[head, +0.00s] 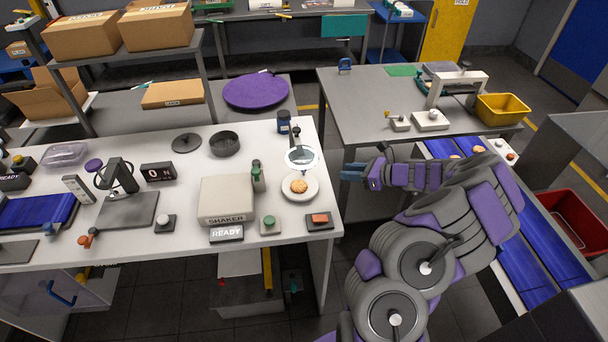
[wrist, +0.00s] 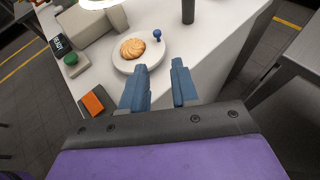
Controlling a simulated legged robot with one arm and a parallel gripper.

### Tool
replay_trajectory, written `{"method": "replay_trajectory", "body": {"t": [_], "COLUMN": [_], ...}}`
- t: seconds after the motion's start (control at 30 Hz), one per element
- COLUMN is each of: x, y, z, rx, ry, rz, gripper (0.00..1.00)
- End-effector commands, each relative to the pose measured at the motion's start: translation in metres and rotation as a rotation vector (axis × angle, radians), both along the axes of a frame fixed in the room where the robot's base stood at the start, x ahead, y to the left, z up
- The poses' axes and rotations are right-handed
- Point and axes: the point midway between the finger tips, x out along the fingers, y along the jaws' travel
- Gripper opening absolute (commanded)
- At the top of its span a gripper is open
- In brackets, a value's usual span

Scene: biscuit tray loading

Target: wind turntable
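A round white turntable (head: 289,195) stands at the right end of the white table with a golden biscuit (head: 299,186) on it. In the wrist view the turntable (wrist: 122,66) lies just beyond my fingers, with the biscuit (wrist: 133,48) on top. A small blue knob (wrist: 157,35) stands up at its far right rim. My gripper (head: 352,172) is to the right of the turntable, past the table's right edge in the head view. In the wrist view my gripper's two blue fingers (wrist: 159,68) are apart with nothing between them.
A ring lamp (head: 301,157) hangs just behind the biscuit. A shaker box (head: 226,198), a green button (head: 270,225) and an orange button (head: 320,218) stand nearby. A dark blue jar (head: 284,122) stands behind. A grey table (head: 360,100) is to the right, across a gap.

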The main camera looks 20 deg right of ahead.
Motion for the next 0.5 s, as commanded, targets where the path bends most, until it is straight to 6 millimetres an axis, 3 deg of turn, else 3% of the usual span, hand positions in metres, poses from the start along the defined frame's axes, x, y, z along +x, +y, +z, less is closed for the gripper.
{"method": "replay_trajectory", "body": {"t": [0.5], "x": [0.075], "y": [0.06], "z": [-0.042], "rx": [0.0], "ry": [0.003], "rz": [0.007], "gripper": [0.29]}}
